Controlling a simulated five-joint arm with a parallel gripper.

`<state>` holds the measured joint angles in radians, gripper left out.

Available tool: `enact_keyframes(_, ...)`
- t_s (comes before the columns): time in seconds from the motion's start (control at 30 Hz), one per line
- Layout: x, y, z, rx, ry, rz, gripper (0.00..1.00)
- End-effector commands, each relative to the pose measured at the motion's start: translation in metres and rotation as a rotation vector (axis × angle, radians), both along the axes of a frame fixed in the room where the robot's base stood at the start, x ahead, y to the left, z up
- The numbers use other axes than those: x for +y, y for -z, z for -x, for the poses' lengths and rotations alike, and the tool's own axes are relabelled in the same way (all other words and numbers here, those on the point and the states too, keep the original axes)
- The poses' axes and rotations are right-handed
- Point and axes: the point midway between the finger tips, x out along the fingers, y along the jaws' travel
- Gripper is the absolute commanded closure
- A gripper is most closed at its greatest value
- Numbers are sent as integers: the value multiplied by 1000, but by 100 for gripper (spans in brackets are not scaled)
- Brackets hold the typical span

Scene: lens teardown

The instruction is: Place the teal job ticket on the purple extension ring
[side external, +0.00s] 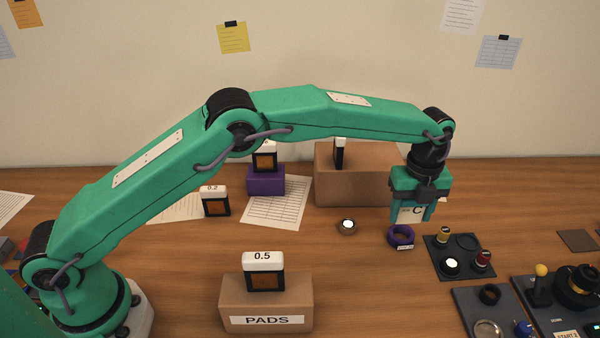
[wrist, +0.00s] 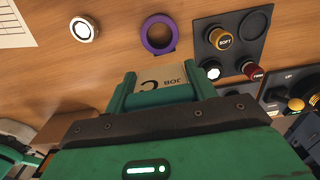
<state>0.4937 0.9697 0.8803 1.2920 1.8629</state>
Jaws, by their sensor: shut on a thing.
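My gripper (side external: 411,216) points down at the right of the table, its two green fingers shut on a pale card (side external: 409,213) with a black letter C.
A dark tray (side external: 435,262) with several knobbed parts lies right of the ring. A small ring with a white centre (side external: 347,233) lies to its left. A cardboard box (side external: 365,190) stands behind, and a PADS box (side external: 235,312) stands at front left. Bare wood lies around the purple ring.

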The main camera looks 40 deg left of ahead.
Motion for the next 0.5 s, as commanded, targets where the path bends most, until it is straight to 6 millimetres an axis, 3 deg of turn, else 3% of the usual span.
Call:
enact_keyframes(0.2,11,12,-17,0,-1,0,66)
enact_keyframes(0.5,13,16,-20,0,0,0,66)
